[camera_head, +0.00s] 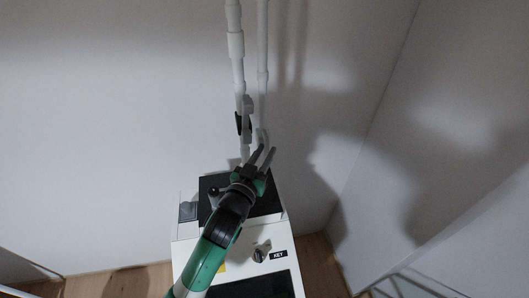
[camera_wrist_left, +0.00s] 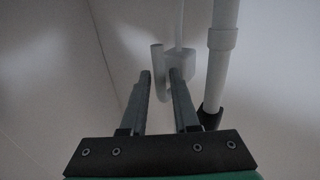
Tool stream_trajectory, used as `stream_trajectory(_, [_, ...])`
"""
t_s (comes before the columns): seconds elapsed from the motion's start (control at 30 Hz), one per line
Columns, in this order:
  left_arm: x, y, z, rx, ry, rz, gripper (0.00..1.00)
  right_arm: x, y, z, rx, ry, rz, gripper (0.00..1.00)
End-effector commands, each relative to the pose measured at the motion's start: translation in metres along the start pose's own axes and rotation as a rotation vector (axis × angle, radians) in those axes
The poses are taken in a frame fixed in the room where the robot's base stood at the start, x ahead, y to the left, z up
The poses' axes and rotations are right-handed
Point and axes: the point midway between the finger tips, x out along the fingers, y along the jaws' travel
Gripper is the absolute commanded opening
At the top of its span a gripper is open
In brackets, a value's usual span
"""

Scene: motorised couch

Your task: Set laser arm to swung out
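The laser arm (camera_head: 237,70) shows as a jointed white tube rising behind the white cabinet (camera_head: 186,250). A second, thinner white tube (camera_head: 263,45) runs beside it. My left gripper (camera_head: 265,153) is above the cabinet's dark top, close to the lower ends of the tubes. In the left wrist view its fingers (camera_wrist_left: 159,75) are apart. A short white upright bar (camera_wrist_left: 157,72) shows in the gap between the fingertips, joined to a white block (camera_wrist_left: 182,62) partly behind the right finger. Whether the fingers touch the bar I cannot tell. My right gripper is not in view.
A thick white tube (camera_wrist_left: 224,45) with a dark clamp (camera_wrist_left: 210,118) stands right of the fingers in the wrist view. The cabinet front has a key switch (camera_head: 261,253) beside a KEY label. Walls stand close behind and at the right.

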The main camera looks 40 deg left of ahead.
Motion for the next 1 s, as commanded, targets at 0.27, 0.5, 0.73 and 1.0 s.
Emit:
stream_trajectory(0.27, [-0.0003,-0.0001,-0.0001,0.0,0.0,0.0,0.08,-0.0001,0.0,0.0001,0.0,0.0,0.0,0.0])
stream_trajectory(0.5, [-0.0005,0.0,-0.0002,0.0,0.001,0.0,0.0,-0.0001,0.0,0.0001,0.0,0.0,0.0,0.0])
stream_trajectory(0.73, [-0.0006,0.0,-0.0002,0.0,0.001,0.0,0.0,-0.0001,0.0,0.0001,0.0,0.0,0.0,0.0])
stream_trajectory(1.0, [-0.0006,-0.0001,-0.0003,0.0,0.001,0.0,0.0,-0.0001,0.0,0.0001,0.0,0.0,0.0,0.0])
